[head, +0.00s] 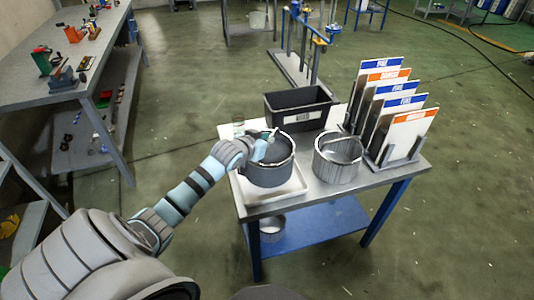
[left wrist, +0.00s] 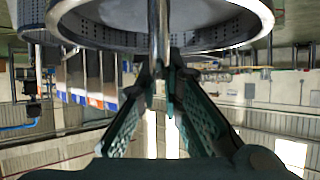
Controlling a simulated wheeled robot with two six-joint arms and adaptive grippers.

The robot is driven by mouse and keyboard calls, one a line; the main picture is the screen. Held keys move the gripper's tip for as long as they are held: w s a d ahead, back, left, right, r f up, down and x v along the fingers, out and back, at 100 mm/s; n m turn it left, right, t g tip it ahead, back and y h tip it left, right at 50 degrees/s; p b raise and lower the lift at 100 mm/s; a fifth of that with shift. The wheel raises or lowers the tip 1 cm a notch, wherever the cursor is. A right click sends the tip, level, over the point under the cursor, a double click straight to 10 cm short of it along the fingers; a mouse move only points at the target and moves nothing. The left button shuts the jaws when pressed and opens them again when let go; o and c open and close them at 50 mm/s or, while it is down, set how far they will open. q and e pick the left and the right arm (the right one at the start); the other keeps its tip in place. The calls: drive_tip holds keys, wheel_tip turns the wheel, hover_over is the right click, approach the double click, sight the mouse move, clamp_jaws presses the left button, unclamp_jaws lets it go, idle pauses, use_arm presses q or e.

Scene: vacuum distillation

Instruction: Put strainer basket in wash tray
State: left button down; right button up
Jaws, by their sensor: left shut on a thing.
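A dark grey round strainer basket (head: 268,174) with a bar handle is at the front left of the steel-topped table, over the shallow white wash tray (head: 280,196). I cannot tell whether its bottom touches the tray. My left gripper (head: 267,138) is shut on the handle at the top of this basket. In the left wrist view the gripper (left wrist: 165,75) closes around the handle bar (left wrist: 158,35), with the perforated basket (left wrist: 105,37) filling the top. My right gripper is not in view.
A second round metal basket (head: 337,170) stands to the right on the table (head: 306,187). A black labelled bin (head: 298,108) is behind, and a rack of upright signs (head: 400,125) is at right. A small round pan (head: 271,229) is on the blue lower shelf.

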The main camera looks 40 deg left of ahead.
use_arm(q)
wheel_tip(320, 180, down, 4)
drive_tip(key=shift+f+b, duration=0.25)
drive_tip(key=shift+b, duration=0.2)
drive_tip(key=c, duration=1.7)
unclamp_jaws()
drive_tip(key=p+v, duration=0.3)
drive_tip(key=v, duration=0.9)
drive_tip(key=shift+s+p, duration=0.1)
drive_tip(key=shift+p, duration=0.3)
